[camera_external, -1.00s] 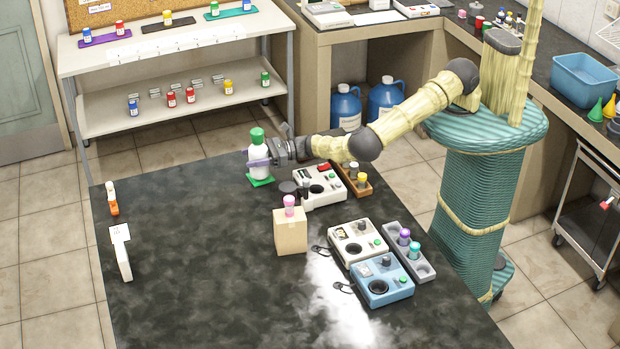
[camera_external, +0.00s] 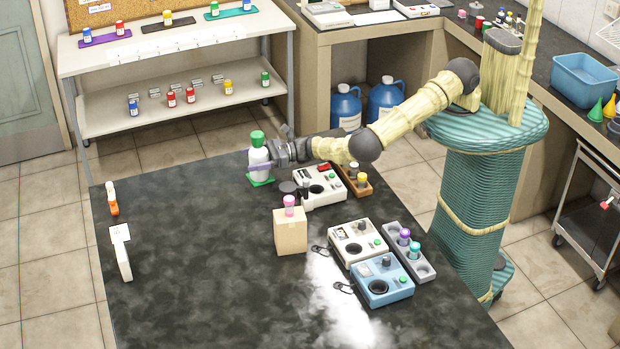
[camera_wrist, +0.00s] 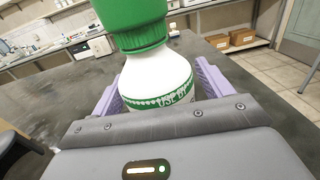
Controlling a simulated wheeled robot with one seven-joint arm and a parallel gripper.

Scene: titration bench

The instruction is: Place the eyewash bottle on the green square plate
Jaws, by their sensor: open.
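The eyewash bottle (camera_external: 259,161) is white with a green cap and stands upright on the green square plate (camera_external: 262,182) at the far edge of the black table. In the wrist view a gap shows beside the right finger; contact on the left is hard to tell. Most of the plate is hidden under the bottle.
Right of the bottle stand a white instrument (camera_external: 320,186) and a wooden rack (camera_external: 356,181) with vials. A cardboard block (camera_external: 290,232) with a pink-capped vial stands nearer. White and blue instruments (camera_external: 382,279) are at the right.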

